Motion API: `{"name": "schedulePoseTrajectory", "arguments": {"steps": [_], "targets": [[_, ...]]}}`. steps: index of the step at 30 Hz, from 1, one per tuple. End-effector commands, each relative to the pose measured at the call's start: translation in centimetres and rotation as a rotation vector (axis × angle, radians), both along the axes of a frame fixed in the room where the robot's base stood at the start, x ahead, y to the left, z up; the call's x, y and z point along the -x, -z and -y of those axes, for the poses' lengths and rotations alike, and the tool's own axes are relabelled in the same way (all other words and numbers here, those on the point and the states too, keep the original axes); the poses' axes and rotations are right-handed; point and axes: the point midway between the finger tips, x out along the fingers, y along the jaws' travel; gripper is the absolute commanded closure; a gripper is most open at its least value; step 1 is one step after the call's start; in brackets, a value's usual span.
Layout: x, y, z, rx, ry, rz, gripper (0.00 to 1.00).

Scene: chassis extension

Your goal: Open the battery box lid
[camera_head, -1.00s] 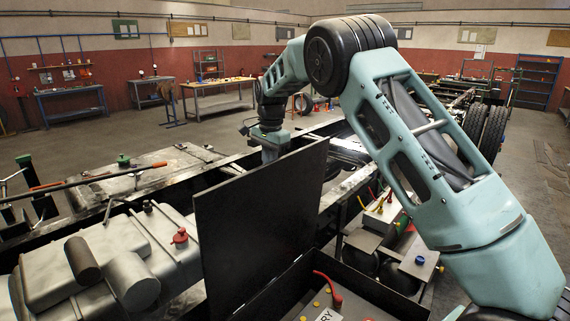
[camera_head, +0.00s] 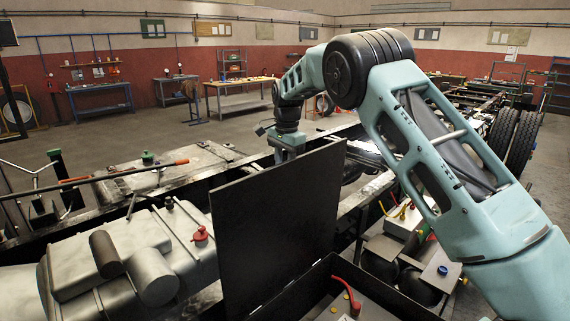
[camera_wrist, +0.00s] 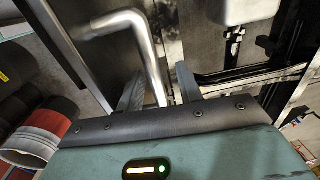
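The battery box lid (camera_head: 277,228) is a flat black panel standing raised, close to upright, on the near side of the chassis. Below it, the open black battery box (camera_head: 388,296) shows part of a battery with a red cable and yellow caps. My gripper is behind the lid's top edge in the head view, its fingertips hidden there. In the wrist view my gripper (camera_wrist: 158,90) has its two dark fingers apart. A bent grey pipe shows between and beyond them; I see nothing clamped.
A grey tank with a red cap (camera_head: 200,236) lies left of the lid. A unit with red and yellow cables (camera_head: 408,212) and cylinders sits to the right. Chassis rails run behind the lid. Workbenches (camera_head: 240,98) stand far off, with open floor before them.

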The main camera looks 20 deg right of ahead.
Motion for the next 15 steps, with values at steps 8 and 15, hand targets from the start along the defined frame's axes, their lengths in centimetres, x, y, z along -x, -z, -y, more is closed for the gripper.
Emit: {"name": "schedulePoseTrajectory", "arguments": {"steps": [8, 15], "targets": [[0.0, -1.7, 0.1, 0.002, 0.000, 0.005, 0.64], [0.3, -7.1, 0.2, 0.002, -0.001, 0.008, 0.64]]}}
